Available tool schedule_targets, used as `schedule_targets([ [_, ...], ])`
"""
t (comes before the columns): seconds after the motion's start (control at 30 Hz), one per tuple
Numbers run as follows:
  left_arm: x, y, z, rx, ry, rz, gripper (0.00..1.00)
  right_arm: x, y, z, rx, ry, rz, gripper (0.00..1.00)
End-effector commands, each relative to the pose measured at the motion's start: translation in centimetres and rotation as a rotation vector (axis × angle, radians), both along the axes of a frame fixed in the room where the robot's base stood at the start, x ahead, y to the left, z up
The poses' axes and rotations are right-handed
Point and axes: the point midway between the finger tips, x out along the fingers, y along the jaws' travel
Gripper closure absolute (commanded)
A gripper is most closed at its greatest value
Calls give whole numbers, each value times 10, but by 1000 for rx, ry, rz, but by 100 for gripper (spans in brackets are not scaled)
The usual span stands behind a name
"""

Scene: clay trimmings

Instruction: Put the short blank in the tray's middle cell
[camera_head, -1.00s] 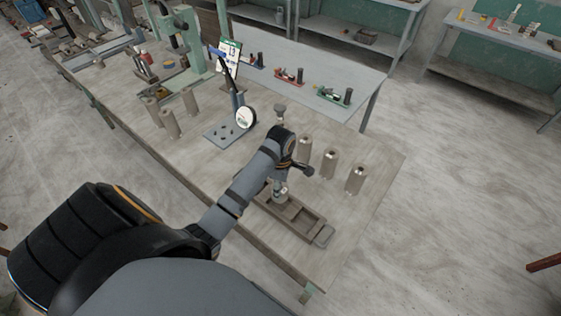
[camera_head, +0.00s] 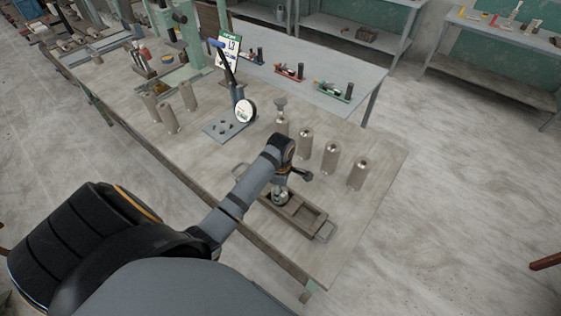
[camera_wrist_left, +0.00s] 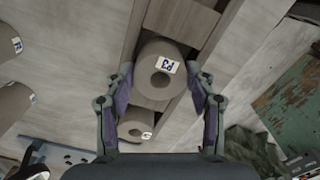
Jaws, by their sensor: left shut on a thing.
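My left gripper (camera_wrist_left: 165,90) is shut on a grey-brown cylindrical blank (camera_wrist_left: 160,70) with a hole in its top and a white label that seems to read P3. In the head view my left gripper (camera_head: 281,192) is over the middle of the wooden tray (camera_head: 318,233). Whether the held blank touches the tray floor I cannot tell. The cell to its right in the head view looks empty. In the wrist view a second labelled blank (camera_wrist_left: 136,126) sits just below the held one, seemingly in an end cell; my arm hides that end in the head view. My right gripper is not in view.
Several similar blanks stand upright behind the tray, including one at the right (camera_head: 358,174). Another group (camera_head: 168,118) stands at the left. A grey stand (camera_head: 222,130) with a round dial is between them. The bench is bare right of the tray.

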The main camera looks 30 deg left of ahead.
Motion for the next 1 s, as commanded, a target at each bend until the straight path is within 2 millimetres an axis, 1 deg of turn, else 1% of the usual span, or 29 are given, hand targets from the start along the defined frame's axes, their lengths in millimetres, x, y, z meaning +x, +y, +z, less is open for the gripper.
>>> schedule_targets([
  [0.2, 0, 0, 0, 0, 0, 0, 86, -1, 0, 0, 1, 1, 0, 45],
  [0.23, 0, 0, 0, 0, 0, 0, 40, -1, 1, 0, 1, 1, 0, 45],
  [0.4, 0, 0, 0, -1, 0, 0, 18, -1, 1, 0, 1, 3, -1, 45],
  [0.67, 0, 0, -1, 0, 1, 0, 18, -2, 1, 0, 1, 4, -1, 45],
  [0.77, 0, 0, 4, -1, 0, 0, 18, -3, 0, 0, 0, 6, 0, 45],
  [0.87, 1, 0, 20, -1, -3, -1, 18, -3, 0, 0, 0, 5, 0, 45],
  [1.0, 1, 0, 48, 1, -4, 0, 18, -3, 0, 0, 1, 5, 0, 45],
])
